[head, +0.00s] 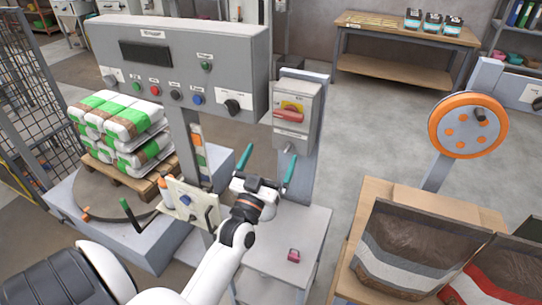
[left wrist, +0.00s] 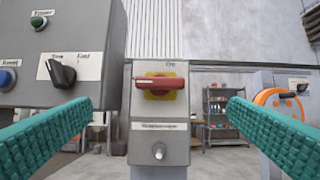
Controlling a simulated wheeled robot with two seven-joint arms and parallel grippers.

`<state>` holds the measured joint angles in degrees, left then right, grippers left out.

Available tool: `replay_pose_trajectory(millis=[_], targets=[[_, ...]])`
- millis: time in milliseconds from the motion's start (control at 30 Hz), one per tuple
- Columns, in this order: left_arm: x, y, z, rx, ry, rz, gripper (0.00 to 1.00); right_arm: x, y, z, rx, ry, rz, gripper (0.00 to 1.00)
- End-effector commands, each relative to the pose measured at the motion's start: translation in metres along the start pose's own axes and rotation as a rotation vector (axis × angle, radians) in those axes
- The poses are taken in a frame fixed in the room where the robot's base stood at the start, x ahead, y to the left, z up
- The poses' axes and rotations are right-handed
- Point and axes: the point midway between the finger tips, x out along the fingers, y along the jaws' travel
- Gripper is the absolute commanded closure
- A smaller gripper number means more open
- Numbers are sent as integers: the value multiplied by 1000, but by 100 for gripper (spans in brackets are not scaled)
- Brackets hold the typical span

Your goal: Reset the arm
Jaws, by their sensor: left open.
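My left gripper (head: 268,163) is open and empty, its two teal fingers spread wide in front of the grey switch box (head: 297,108). The box has a red rotary handle (head: 291,111) on a yellow plate. In the left wrist view the red handle (left wrist: 160,84) lies horizontal, framed between the fingers and apart from them. A round metal knob (left wrist: 159,151) sits below it. The large grey control panel (head: 180,62) is to the left, with several buttons and a black selector knob (head: 232,106). My right gripper is not in view.
A pallet (head: 150,182) of stacked bags (head: 120,125) stands left. Dark bags (head: 410,250) and an orange wheel (head: 468,125) are right. The floor between is clear.

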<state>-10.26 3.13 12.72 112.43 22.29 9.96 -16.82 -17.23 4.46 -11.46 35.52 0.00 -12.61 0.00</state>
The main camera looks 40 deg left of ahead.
Motion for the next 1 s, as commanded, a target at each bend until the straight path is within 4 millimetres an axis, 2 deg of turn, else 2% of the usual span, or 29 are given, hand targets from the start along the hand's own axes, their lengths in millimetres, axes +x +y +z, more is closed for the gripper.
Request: replay_pose_trajectory(millis=[400,467,567,667,767,800,900,1000], targets=[[0,-1,-1,0,5,-3,2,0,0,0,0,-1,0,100],[-2,-5,-4,1,29,-18,2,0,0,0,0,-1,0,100],[-12,-22,-17,3,132,-80,2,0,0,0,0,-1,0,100],[-36,-49,-39,15,320,-176,2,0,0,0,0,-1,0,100],[-75,-75,-63,37,555,-273,2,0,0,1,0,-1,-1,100],[-94,-82,-71,48,652,-304,2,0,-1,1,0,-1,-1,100],[-143,-95,-86,83,885,-364,2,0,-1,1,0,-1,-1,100],[-186,-98,-91,117,1074,-393,2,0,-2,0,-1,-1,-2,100]])
